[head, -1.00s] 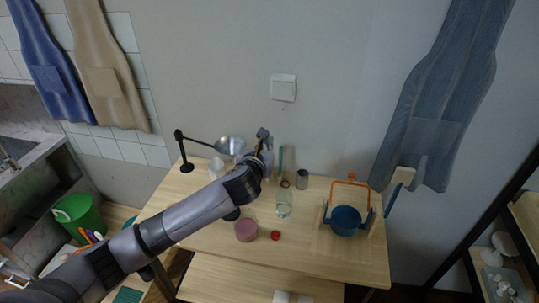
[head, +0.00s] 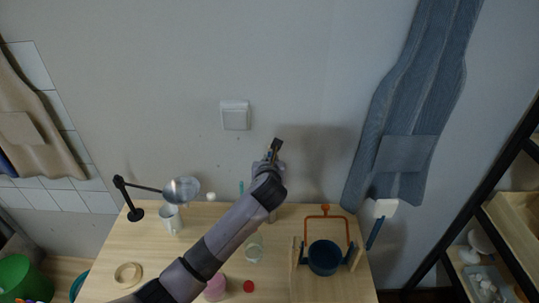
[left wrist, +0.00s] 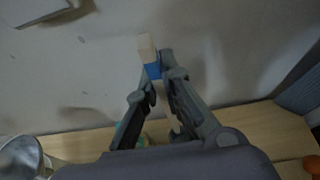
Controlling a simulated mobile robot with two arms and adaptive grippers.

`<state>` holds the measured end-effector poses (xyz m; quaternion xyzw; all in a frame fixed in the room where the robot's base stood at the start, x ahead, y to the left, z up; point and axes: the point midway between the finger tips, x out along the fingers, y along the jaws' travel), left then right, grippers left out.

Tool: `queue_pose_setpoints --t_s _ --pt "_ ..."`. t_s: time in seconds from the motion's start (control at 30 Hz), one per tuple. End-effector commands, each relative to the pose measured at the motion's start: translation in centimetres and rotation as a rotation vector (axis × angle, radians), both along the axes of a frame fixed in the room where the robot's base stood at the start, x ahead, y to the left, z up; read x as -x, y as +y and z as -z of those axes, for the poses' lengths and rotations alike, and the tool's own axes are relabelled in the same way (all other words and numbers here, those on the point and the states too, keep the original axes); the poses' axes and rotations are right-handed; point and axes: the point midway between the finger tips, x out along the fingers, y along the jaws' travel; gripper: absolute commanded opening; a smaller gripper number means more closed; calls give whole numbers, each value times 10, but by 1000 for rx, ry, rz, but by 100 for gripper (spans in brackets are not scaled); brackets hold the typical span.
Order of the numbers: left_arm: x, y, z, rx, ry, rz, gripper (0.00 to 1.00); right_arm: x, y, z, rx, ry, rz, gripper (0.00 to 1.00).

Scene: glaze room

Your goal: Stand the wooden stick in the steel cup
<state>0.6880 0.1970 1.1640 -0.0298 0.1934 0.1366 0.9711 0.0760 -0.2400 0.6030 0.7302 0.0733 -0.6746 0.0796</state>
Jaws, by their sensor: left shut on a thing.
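My left gripper (head: 273,152) is raised above the back of the wooden table, in front of the wall. In the left wrist view its fingers (left wrist: 158,82) are shut on the wooden stick (left wrist: 146,48), which has a pale end and a blue band. The stick is apart from the cup. My right gripper is not in view.
A clear bottle (head: 254,249), a red lid (head: 248,286) and a pink jar (head: 215,288) are near my arm.

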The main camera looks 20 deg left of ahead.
Motion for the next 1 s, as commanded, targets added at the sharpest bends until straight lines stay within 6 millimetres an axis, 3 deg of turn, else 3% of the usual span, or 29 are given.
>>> queue_pose_setpoints --t_s 0.57,1.0 --pt "0 0 43 1 -1 0 0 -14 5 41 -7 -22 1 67" --pt "0 0 75 -2 0 1 0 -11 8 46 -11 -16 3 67"
